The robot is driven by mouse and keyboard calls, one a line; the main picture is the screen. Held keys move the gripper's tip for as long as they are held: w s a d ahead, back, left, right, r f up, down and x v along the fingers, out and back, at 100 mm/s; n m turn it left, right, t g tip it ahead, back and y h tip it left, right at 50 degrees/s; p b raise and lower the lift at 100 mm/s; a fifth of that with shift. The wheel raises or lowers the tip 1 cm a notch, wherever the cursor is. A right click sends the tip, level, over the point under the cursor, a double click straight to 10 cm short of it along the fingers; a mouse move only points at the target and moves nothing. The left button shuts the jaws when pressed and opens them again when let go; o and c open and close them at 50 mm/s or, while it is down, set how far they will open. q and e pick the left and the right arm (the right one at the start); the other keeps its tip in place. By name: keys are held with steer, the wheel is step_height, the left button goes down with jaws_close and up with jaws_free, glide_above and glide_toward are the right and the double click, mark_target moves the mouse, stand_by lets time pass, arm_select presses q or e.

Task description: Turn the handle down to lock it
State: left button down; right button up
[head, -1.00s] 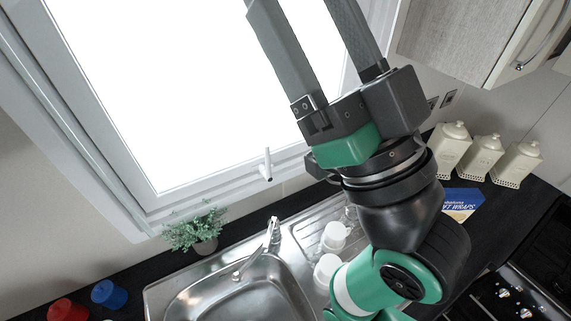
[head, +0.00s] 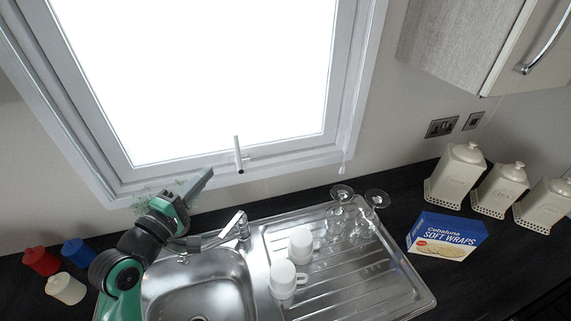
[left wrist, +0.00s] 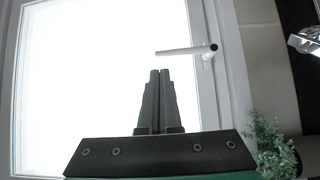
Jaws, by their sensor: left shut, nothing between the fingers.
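The white window handle (head: 238,153) sits on the lower window frame and points up over the bright pane. In the left wrist view the handle (left wrist: 182,50) lies across the pane, its pivot end at the frame on the right. My left gripper (head: 207,174) is left of the handle and lower, in front of the window's bottom edge. Its two fingers (left wrist: 160,74) are shut side by side with nothing between them. In the left wrist view their tips are a little below the handle, with a visible gap. My right gripper is out of view.
A plant (left wrist: 272,146) stands near my left gripper. The tap (head: 236,228) and sink are below the window. Mugs (head: 284,279), glasses (head: 342,194) and a wraps box (head: 447,236) are right; red (head: 40,261) and blue (head: 78,252) containers are left.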

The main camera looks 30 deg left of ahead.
arm_select(q)
steer(key=shift+w+a+f+n+y+b, duration=0.5)
steer(key=shift+a+f+y+b, duration=0.3)
steer(key=shift+a+f+b, duration=1.1)
steer(key=w+p, duration=0.2)
steer(key=w, duration=0.8)
steer(key=shift+w+d+r+g+p, duration=0.2)
steer(key=shift+d+r+g+p, duration=0.1)
steer(key=shift+r, duration=0.15)
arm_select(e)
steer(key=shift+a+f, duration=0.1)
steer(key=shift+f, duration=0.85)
arm_select(q)
steer(key=shift+w+r, duration=0.1)
